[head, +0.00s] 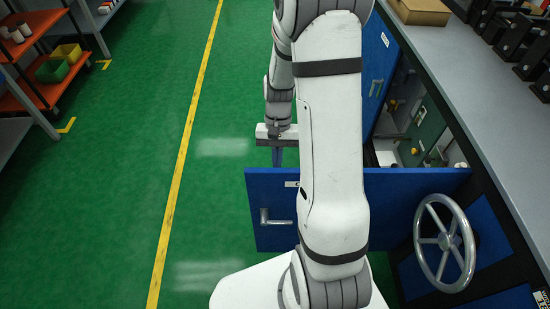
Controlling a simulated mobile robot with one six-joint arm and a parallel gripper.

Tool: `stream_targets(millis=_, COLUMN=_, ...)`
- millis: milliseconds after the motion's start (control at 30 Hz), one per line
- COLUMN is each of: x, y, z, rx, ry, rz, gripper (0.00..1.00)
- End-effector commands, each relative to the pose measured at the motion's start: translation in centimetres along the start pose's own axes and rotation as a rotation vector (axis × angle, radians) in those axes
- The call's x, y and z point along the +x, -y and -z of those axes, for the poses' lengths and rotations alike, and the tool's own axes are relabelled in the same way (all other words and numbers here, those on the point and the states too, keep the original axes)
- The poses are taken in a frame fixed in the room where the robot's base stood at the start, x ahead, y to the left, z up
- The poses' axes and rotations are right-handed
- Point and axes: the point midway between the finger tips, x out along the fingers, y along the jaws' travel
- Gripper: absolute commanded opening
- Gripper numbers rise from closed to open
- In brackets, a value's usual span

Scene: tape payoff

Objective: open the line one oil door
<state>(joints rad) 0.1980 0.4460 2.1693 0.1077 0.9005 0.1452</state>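A blue door (262,188) stands swung out from the cabinet, roughly square to its front, with a lever handle (270,217) on the face toward me. A small white label near its top edge is partly hidden by my arm and unreadable, so I cannot tell whether it names line one oil. My gripper (277,159) points down at the far side of this door, near its top free corner. Its fingertips are partly hidden behind the door's top edge; contact and finger gap cannot be made out.
A second blue door (375,70) with a handle is farther back. Between the doors, the cabinet interior (423,130) shows. A grey handwheel (444,243) juts out at right, below the grey worktop (478,95). Orange shelves (42,92) stand at left. The green floor between is clear.

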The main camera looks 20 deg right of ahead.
Motion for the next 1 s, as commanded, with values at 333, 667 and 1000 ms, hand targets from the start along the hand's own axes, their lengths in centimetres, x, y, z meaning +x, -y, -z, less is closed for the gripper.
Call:
stream_targets(millis=333, x=-0.1, y=-0.7, z=0.1, rx=0.016, ry=0.000, rz=0.006, gripper=0.00)
stream_targets(millis=667, x=-3.0, y=-0.7, z=0.2, rx=0.018, ry=-0.004, rz=0.008, gripper=0.00)
stream_targets(millis=1000, x=-7.5, y=-0.7, z=0.2, rx=0.017, ry=0.000, rz=0.006, gripper=0.00)
